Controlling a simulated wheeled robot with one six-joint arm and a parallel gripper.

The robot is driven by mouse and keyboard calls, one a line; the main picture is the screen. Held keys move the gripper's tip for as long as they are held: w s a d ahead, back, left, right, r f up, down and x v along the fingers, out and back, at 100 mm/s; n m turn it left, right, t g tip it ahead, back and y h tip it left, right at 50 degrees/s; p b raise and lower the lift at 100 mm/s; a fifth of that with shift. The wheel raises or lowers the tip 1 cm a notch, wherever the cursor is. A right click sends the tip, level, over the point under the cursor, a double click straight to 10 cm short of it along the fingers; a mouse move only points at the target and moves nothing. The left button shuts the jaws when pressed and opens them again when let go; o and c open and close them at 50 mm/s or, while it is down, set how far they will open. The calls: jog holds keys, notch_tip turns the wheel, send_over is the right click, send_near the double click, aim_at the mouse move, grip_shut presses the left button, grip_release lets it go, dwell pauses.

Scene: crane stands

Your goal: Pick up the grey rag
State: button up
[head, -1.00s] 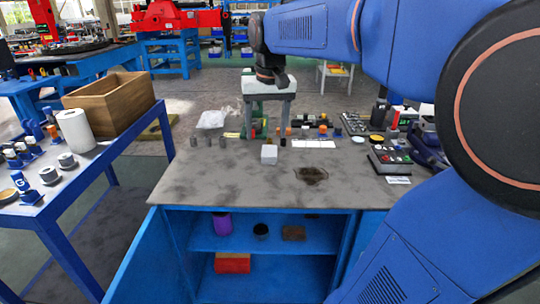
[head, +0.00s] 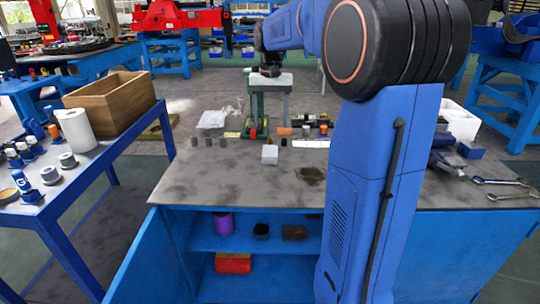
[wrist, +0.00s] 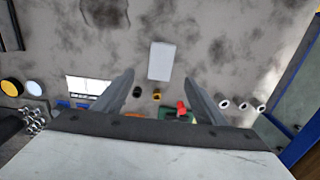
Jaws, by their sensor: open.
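I cannot surely pick out the grey rag. A pale, crumpled, sheet-like thing (head: 212,118) lies at the table's back left in the head view, and I cannot tell if it is the rag. A dark ragged patch (head: 311,175) lies flat on the tabletop, partly beside my arm; it looks like a stain. My gripper (head: 269,126) points down over the back middle of the table, to the right of the crumpled thing. In the wrist view my gripper (wrist: 158,82) is open with nothing between its fingers.
A white block (head: 269,154) stands on the grey table (head: 220,185), with grey cylinders (head: 208,141) to its left. Below, the open blue cabinet holds a purple cup (head: 223,223) and a red box (head: 233,263). A wooden crate (head: 110,100) stands on the left table.

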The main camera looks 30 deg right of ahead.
aim_at(270, 150)
notch_tip(270, 150, down, 12)
jog(key=shift+w+a+r, duration=0.1)
jog(key=shift+r, duration=0.05)
dwell(0.5)
jog(key=c, duration=1.1)
jog(key=shift+r, duration=0.15)
jog(key=shift+c, duration=0.2)
notch_tip(270, 150, up, 10)
